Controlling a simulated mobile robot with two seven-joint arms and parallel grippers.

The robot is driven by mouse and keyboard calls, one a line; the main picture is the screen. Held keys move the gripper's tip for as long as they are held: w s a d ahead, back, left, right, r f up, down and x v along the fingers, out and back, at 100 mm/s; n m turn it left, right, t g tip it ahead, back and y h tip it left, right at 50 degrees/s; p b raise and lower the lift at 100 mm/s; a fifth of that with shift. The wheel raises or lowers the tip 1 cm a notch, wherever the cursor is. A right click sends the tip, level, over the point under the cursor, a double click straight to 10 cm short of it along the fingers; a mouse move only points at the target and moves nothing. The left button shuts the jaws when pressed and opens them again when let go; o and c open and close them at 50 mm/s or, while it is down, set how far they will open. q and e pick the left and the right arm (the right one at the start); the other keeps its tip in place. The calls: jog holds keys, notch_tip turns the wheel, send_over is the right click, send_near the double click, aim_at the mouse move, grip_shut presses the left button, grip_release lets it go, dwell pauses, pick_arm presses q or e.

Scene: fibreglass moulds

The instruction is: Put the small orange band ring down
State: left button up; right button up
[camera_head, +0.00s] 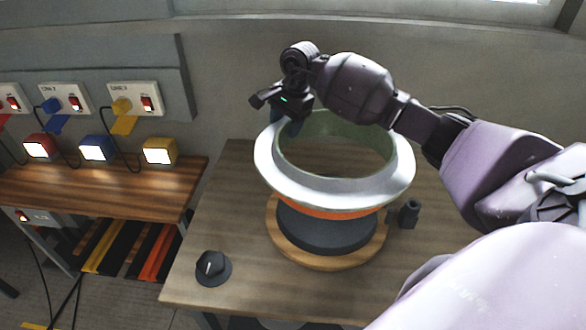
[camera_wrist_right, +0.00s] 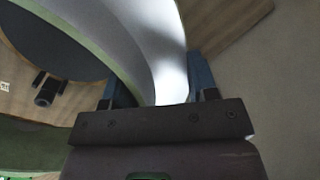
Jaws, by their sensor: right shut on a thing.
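A large white ring (camera_head: 394,182) with a green inside wall is over a dark grey round mould (camera_head: 325,234) on a round wooden base (camera_head: 325,262). An orange band (camera_head: 335,213) shows under the ring's white flange; I cannot tell whether it belongs to the ring or to the mould. My right gripper (camera_head: 287,122) is at the ring's far-left rim. In the right wrist view, my right gripper (camera_wrist_right: 155,90) has one finger on each side of the white ring wall (camera_wrist_right: 150,45) and is shut on it. My left gripper is not in view.
A bench (camera_head: 100,187) with red, blue and yellow lamps is at left.

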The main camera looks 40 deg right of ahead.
jog(key=b+x, duration=0.1)
jog(key=x, duration=0.3)
jog(key=s+d+b+x, duration=0.1)
jog(key=b+x, duration=0.1)
jog(key=x, duration=0.3)
jog(key=s+d+b+x, duration=0.1)
jog(key=x, duration=0.4)
jog(key=shift+s+f+b, duration=0.15)
jog(key=shift+f+b, duration=0.2)
jog(key=shift+f, duration=0.3)
jog(key=shift+r, duration=0.15)
jog(key=shift+f, duration=0.2)
jog(key=o, duration=1.4)
jog(key=shift+r, duration=0.1)
